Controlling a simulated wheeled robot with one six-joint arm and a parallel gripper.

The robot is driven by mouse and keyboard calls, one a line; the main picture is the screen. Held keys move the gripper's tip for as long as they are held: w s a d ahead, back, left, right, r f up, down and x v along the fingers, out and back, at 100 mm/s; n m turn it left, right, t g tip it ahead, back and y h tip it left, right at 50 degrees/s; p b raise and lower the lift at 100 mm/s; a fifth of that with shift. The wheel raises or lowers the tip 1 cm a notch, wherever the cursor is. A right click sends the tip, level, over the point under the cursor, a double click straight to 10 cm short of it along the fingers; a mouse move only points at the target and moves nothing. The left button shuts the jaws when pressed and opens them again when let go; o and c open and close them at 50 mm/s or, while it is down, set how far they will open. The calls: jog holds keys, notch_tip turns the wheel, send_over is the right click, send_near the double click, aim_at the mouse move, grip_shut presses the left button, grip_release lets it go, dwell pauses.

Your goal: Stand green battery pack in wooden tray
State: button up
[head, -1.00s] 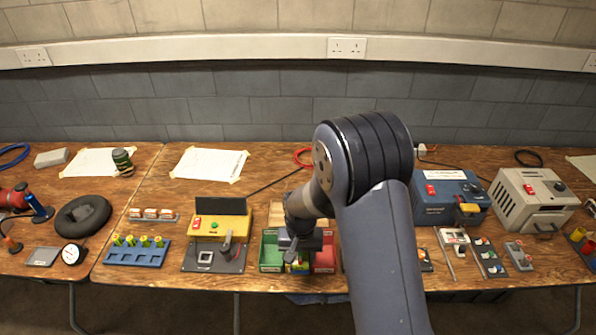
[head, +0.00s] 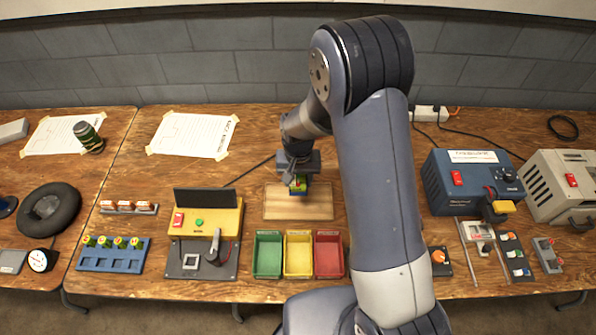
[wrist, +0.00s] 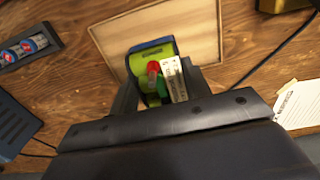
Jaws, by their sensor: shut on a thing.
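The green battery pack (wrist: 150,60) is between the fingers of my gripper (wrist: 160,88) in the wrist view. It has a bright green body, a blue edge, a red and a green connector and a white label. In the head view the pack (head: 298,184) shows small below my gripper (head: 298,174). The wooden tray (head: 318,206) is a shallow pale board with a rim, behind the coloured bins. The pack is over the tray's upper middle part; I cannot tell whether it touches the tray. The tray (wrist: 200,35) also shows behind the pack in the wrist view.
Green (head: 267,256), yellow (head: 298,256) and red (head: 328,256) bins stand in front of the tray. A yellow tester (head: 208,220) is to the left, with a blue rack (head: 112,255) beyond it. A blue charger box (head: 465,185) is to the right. The tray's visible surface is otherwise bare.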

notch_tip(320, 180, down, 5)
jog(key=b, duration=0.3)
jog(key=shift+f, duration=0.1)
jog(key=shift+f+b, duration=0.45)
jog(key=shift+b, duration=0.05)
jog(key=shift+s+f+b, duration=0.1)
jog(key=shift+f+b, duration=0.75)
jog(key=shift+b, duration=0.2)
dwell(1.4)
jog(key=o, duration=1.4)
jog(key=shift+o, duration=0.2)
jog(key=shift+r, duration=0.1)
jog(key=shift+r+p, duration=2.2)
jog(key=shift+r, duration=1.3)
